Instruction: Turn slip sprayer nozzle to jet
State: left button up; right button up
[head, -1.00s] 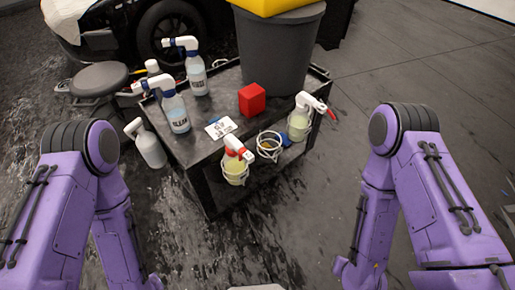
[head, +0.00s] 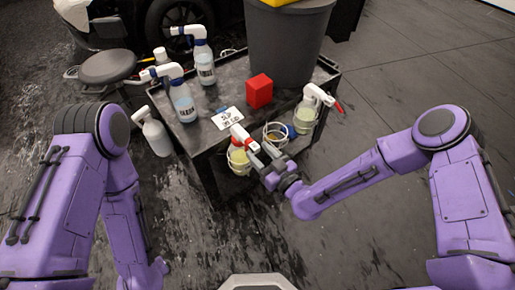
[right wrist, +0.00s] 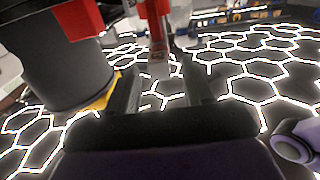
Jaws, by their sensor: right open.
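A spray bottle with yellowish liquid (head: 239,160) stands in a wire ring on the cart's front side. Its white head has a red part (head: 251,146); which nozzle setting it shows is too small to tell. My right gripper (head: 259,162) is at this sprayer's head, its fingers open. In the right wrist view, a red part (right wrist: 157,25) shows between and beyond the open fingers (right wrist: 162,88); contact cannot be told. A second yellowish sprayer (head: 305,117) with a red trigger hangs at the cart's right. My left gripper is out of view.
The dark cart (head: 205,150) also holds two blue-liquid spray bottles (head: 184,104) (head: 205,70), a red block (head: 259,91), a printed card (head: 228,118) and a grey bin (head: 285,45). An empty-looking wire ring (head: 276,135) sits beside my right gripper. Floor at right is clear.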

jog(key=shift+x, duration=0.85)
jog(key=shift+c, duration=0.3)
grip_shut()
